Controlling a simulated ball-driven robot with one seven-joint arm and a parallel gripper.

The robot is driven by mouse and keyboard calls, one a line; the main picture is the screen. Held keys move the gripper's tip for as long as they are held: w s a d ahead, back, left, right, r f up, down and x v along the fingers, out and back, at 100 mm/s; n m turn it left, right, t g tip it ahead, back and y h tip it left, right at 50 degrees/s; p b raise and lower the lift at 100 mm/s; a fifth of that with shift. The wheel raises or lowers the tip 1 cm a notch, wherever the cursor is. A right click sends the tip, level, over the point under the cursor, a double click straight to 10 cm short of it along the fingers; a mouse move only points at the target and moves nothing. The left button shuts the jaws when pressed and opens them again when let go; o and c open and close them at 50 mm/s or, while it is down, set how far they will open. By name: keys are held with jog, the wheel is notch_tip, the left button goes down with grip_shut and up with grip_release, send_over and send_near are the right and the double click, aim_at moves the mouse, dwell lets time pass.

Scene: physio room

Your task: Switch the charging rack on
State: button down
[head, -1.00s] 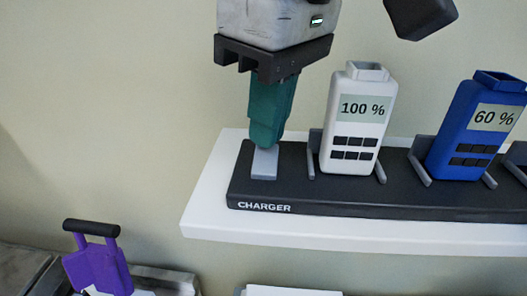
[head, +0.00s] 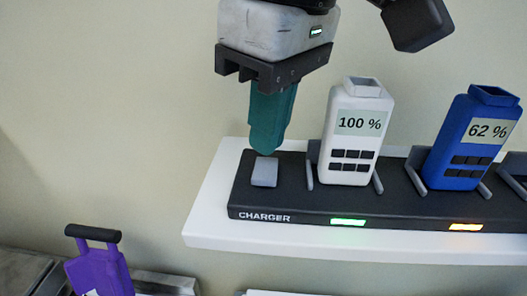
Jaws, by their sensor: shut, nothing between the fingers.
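The black charging rack (head: 300,213), marked CHARGER, lies on a white shelf (head: 205,225). At its left end is a grey rocker switch (head: 265,172). A green light (head: 348,222) and an orange light (head: 465,227) glow on its front edge. A white device (head: 352,155) reading 100 % and a blue device (head: 465,160) reading 62 % stand in its slots. My gripper (head: 265,150) has teal fingers, shut and empty, with the tips just above the back of the switch. I cannot tell whether they still touch it.
A purple object with a black handle (head: 95,233) stands at the lower left, below the shelf. Another slot (head: 515,175) shows in part at the right edge. The wall left of the shelf is clear.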

aim_at(268, 162)
jog(key=shift+r, duration=2.8)
